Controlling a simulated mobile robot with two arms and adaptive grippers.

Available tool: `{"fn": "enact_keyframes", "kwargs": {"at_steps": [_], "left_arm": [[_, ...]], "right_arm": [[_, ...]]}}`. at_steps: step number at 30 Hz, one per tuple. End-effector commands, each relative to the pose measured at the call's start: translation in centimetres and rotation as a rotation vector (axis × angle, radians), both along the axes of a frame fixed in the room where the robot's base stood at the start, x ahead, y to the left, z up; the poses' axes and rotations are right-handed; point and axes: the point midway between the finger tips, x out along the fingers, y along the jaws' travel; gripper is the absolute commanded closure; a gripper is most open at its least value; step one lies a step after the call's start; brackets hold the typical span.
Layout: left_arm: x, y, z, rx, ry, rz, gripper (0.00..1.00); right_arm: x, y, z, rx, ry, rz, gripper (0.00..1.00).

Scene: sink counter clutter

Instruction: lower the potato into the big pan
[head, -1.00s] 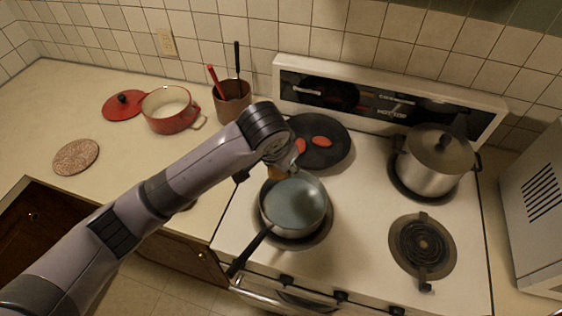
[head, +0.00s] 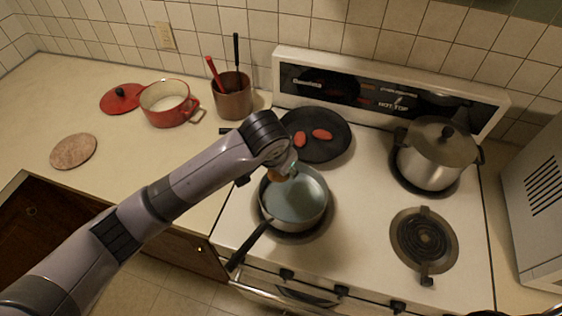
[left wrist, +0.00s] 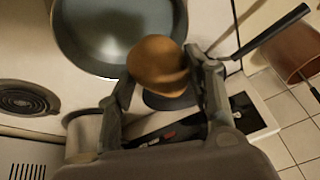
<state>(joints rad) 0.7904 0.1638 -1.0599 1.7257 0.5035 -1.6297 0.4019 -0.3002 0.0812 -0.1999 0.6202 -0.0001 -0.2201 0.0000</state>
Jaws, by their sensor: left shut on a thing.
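The big pan (head: 300,200) is a grey-blue pan with a black handle on the front left burner. It also shows at the top of the left wrist view (left wrist: 95,45). My left gripper (head: 284,174) is at the pan's back left rim, seen from above. It is shut on the brown potato (left wrist: 157,65), which sits between the two fingers (left wrist: 163,85). In the left wrist view the potato overlaps the pan's rim. In the head view the hand hides most of the potato (head: 276,177). The height above the pan is unclear. My right gripper is not seen.
A flat black pan (head: 330,145) with two red pieces is behind the big pan. A lidded steel pot (head: 430,168) stands at the back right. The front right burner (head: 424,242) is empty. A utensil crock (head: 232,100) and a red pot (head: 165,115) stand on the left counter.

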Motion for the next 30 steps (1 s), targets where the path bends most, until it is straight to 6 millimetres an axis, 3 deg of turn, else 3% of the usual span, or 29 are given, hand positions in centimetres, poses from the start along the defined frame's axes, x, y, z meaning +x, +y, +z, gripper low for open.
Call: {"fn": "enact_keyframes", "kwargs": {"at_steps": [30], "left_arm": [[0.0, 0.0, -5.2, -0.001, 0.001, 0.001, 0.85]], "right_arm": [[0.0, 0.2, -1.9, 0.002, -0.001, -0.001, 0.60]]}}
